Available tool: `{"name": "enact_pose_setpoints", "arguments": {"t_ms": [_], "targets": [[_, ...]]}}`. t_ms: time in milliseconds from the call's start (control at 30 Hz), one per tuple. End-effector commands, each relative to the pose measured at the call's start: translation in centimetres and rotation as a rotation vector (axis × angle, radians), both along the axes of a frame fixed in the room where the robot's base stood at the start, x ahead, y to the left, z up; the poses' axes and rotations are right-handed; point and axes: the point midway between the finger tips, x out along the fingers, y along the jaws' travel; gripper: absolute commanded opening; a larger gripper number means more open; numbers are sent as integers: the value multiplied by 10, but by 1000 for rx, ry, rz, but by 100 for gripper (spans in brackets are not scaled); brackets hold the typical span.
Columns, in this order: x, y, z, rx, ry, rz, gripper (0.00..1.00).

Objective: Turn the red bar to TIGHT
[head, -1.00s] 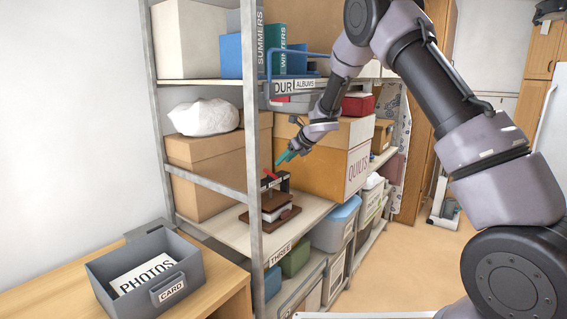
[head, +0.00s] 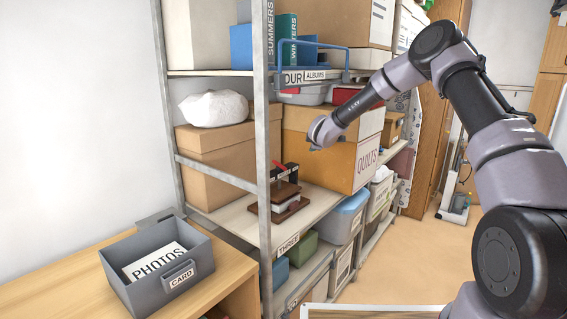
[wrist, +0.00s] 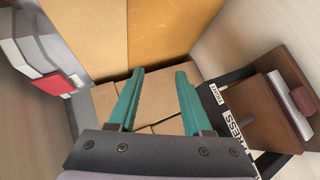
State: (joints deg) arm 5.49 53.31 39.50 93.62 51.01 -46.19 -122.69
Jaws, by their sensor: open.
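The red bar (head: 279,166) sits on top of a small brown press (head: 287,207) on the middle shelf in the head view, slanting across its dark frame. In the wrist view the press (wrist: 265,88) lies at the right, with white labels reading TIGHT (wrist: 217,95) and PRESS; I cannot make out the red bar there. My gripper (wrist: 160,74) is open, its teal fingers apart with nothing between them. In the head view my wrist is above and right of the press, in front of the QUILTS box, and the fingers are hidden.
The QUILTS box (head: 308,140) stands close behind the press. A grey shelf post (head: 264,190) rises left of it. A grey PHOTOS bin (head: 198,275) is on the wooden table at front left.

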Motion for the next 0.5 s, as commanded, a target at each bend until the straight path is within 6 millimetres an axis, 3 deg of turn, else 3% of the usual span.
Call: {"name": "enact_pose_setpoints", "arguments": {"t_ms": [100, 200, 367, 500], "targets": [[-12, -25, -20, 168, 177, -185, 50], [-31, -35, -35, 305, 345, -322, 50], [-71, -33, -43, 525, 635, -489, 50], [-103, -20, -33, 680, 852, -563, 50]]}}
